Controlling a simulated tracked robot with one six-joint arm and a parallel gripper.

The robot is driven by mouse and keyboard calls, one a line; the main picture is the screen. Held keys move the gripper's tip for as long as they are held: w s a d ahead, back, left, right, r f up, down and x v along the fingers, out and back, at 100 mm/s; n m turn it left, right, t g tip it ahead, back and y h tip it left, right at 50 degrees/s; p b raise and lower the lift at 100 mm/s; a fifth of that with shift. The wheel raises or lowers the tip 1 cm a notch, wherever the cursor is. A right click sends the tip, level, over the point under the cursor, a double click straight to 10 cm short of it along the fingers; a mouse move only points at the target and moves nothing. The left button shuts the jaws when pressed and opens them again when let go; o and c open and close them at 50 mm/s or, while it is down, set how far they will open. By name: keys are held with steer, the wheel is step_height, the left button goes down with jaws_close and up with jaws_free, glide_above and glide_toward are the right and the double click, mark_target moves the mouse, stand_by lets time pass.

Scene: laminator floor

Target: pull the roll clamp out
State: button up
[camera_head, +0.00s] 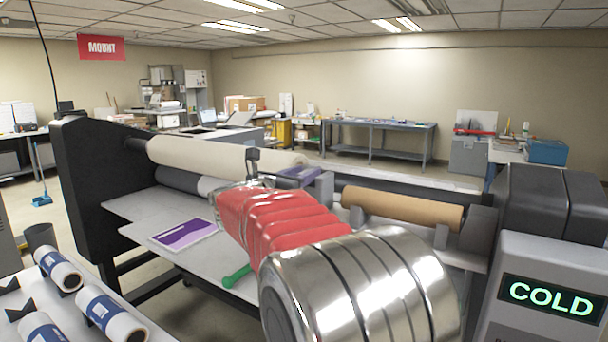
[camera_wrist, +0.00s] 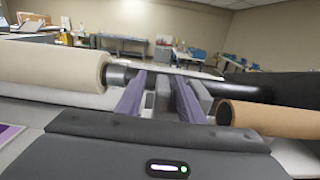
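My gripper (camera_wrist: 160,98) has two purple fingers that stand apart in the wrist view. A narrow grey upright piece (camera_wrist: 163,94), which may be the roll clamp, shows between them, with no clear contact on either finger. In the head view a grey block (camera_head: 321,189) sits on the dark shaft between the cream roll (camera_head: 218,156) and the brown roll (camera_head: 402,206). My gripper's purple fingertips (camera_head: 299,175) are close to its left side. My red-sleeved arm hides much of the machine's front there. I cannot tell exactly how the clamp is held on the shaft.
The laminator's black left end frame (camera_head: 92,185) and the COLD display panel (camera_head: 549,298) bound the work area. A purple-printed sheet (camera_head: 184,234) and a green-handled tool (camera_head: 236,277) lie on the front table.

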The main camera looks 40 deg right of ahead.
steer(key=v, duration=1.3)
steer(key=shift+w+a+m, duration=0.1)
steer(key=shift+m, duration=0.2)
